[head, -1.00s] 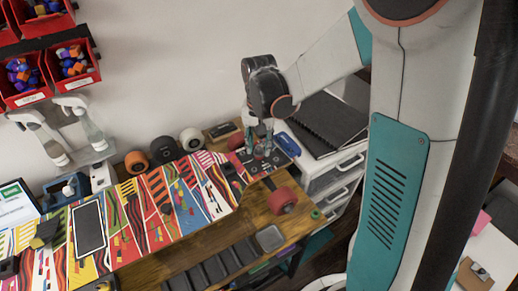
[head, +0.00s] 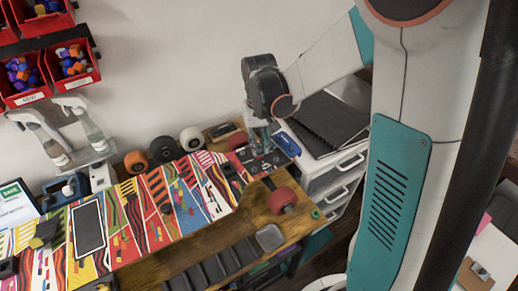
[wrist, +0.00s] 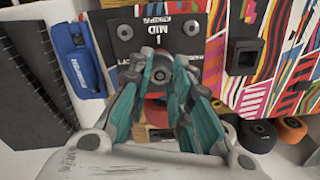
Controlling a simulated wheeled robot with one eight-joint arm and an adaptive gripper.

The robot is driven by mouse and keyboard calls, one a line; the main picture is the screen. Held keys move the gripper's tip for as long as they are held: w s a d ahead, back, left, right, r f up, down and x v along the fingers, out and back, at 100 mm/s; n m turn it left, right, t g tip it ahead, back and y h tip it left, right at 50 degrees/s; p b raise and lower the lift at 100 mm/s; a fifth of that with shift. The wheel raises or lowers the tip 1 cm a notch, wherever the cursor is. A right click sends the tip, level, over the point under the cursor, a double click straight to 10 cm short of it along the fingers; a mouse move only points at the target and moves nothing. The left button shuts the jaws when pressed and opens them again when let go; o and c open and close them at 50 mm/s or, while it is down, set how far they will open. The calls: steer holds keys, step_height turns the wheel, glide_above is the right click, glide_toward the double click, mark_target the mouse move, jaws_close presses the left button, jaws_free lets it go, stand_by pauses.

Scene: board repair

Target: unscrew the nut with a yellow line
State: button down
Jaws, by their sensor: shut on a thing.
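My gripper (wrist: 163,72) has its teal fingers closed together over a black plate (wrist: 157,15) marked "1 MID" at the end of the patterned board. Between the fingertips is a small round grey nut (wrist: 160,62), partly hidden by the fingers. I cannot make out a yellow line on it. Two other round fasteners show on the plate, one at left (wrist: 125,32) and one at right (wrist: 190,28). In the head view, my gripper (head: 262,145) points down at the plate on the board's right end.
The colourful board (head: 150,215) lies on a wooden bench. A blue object (head: 287,144) and black folders (head: 325,125) lie close to the right. Several loose wheels (head: 163,149) stand behind the board.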

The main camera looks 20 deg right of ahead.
steer(key=shift+n, duration=0.6)
steer(key=n, duration=0.3)
steer(key=shift+n, duration=1.4)
steer(key=shift+n, duration=1.1)
steer(key=shift+r, duration=0.15)
steer(key=shift+r+p, duration=1)
steer(key=shift+r, duration=0.5)
